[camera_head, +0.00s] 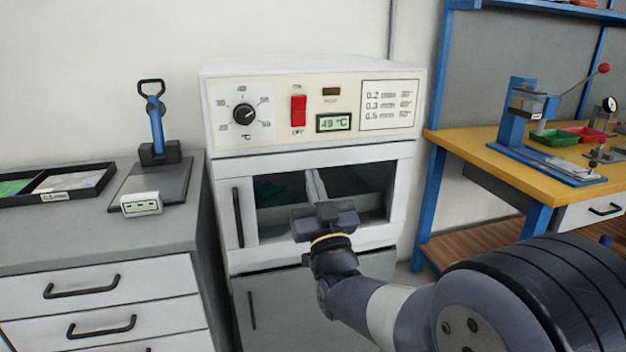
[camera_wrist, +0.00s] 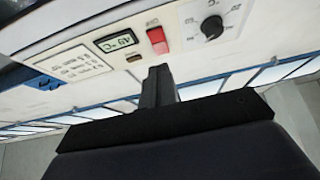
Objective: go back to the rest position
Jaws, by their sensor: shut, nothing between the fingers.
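My gripper (camera_head: 325,212) is in front of the window of a white heating cabinet (camera_head: 300,67) in the head view, with my arm reaching in from the lower right. In the wrist view my gripper (camera_wrist: 158,80) shows its dark fingers together, with nothing between them. The cabinet's panel, seen at a tilt there, has a red switch (camera_wrist: 157,40), a black dial (camera_wrist: 212,27) and a display (camera_wrist: 117,41). In the head view the display (camera_head: 333,122) reads 49 °C. Whether the gripper touches the cabinet front cannot be told.
A grey drawer unit (camera_head: 100,235) at left carries a black tray (camera_head: 60,195) and a blue-handled tool (camera_head: 156,120). At right a yellow-topped bench (camera_head: 480,150) holds a blue lever press (camera_head: 520,115) and green and red bins. Some floor shows between cabinet and bench.

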